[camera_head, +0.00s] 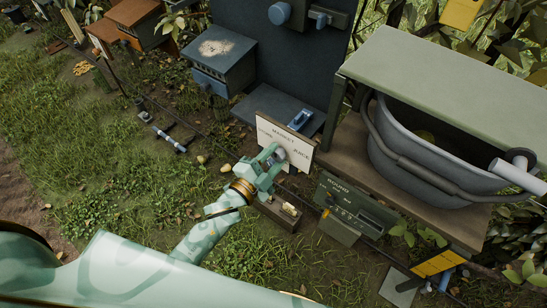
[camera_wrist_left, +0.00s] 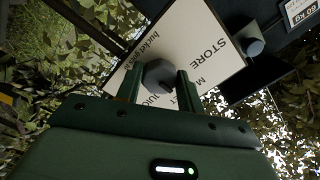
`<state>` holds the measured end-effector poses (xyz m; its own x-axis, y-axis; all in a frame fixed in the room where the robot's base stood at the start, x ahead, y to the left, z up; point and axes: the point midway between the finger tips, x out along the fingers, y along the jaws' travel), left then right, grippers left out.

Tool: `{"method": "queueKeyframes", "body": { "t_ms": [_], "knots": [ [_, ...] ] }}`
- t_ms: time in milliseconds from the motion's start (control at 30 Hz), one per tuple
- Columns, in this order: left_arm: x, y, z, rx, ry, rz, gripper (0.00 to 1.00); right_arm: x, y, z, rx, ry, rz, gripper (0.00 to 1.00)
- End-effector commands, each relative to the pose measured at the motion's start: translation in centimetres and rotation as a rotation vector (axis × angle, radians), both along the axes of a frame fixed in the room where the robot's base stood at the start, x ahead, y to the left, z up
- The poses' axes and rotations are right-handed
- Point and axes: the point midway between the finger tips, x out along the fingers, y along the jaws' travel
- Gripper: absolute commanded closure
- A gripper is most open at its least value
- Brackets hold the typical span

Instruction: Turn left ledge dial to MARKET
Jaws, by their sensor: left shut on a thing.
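The dial is a dark faceted knob (camera_wrist_left: 157,73) on a white sign plate (camera_head: 293,139) at the ledge. In the head view the plate reads MARKET and JUICE; in the left wrist view the plate (camera_wrist_left: 190,38) shows STORE, with the other words partly covered. My left gripper (camera_head: 271,157) reaches up to the plate's face and is shut on the knob. In the left wrist view its two green fingers (camera_wrist_left: 159,90) stand on either side of the knob. The knob's pointer mark is hidden, so its setting cannot be told. My right gripper is out of view.
A green labelled box (camera_head: 352,207) stands right of the plate, below a big grey tub (camera_head: 415,150). A blue-grey box (camera_head: 222,62) and a small blue handle (camera_head: 300,119) are behind. A small block (camera_head: 289,210) sits close under my gripper. Open grass lies left.

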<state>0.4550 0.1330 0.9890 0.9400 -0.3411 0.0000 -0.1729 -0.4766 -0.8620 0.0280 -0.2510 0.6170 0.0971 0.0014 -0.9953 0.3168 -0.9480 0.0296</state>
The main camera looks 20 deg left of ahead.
Motion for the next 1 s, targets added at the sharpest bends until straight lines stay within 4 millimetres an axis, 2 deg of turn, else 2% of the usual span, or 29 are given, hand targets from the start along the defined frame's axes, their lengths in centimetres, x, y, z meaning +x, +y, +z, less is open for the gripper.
{"method": "queueKeyframes", "body": {
  "t_ms": [433, 467, 500, 533, 833, 1000],
  "knots": [
    [-0.1, 0.0, -0.1, 0.009, -0.001, 0.000, 0.85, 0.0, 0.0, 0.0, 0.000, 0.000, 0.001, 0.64],
    [-0.1, 0.0, -0.1, 0.009, -0.001, 0.000, 0.57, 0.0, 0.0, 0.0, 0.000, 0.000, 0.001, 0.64],
    [-0.1, 0.0, -0.1, 0.009, -0.001, 0.000, 0.46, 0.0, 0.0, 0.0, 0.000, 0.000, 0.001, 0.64],
    [0.0, 0.0, -0.1, 0.009, -0.001, 0.000, 0.42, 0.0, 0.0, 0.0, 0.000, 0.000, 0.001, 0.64],
    [-0.2, 0.1, -0.1, 0.008, -0.001, 0.000, 0.42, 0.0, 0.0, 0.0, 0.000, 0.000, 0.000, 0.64],
    [-2.2, 0.8, -0.1, 0.008, 0.000, 0.001, 0.42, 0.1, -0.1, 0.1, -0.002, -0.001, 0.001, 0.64]
  ]
}}
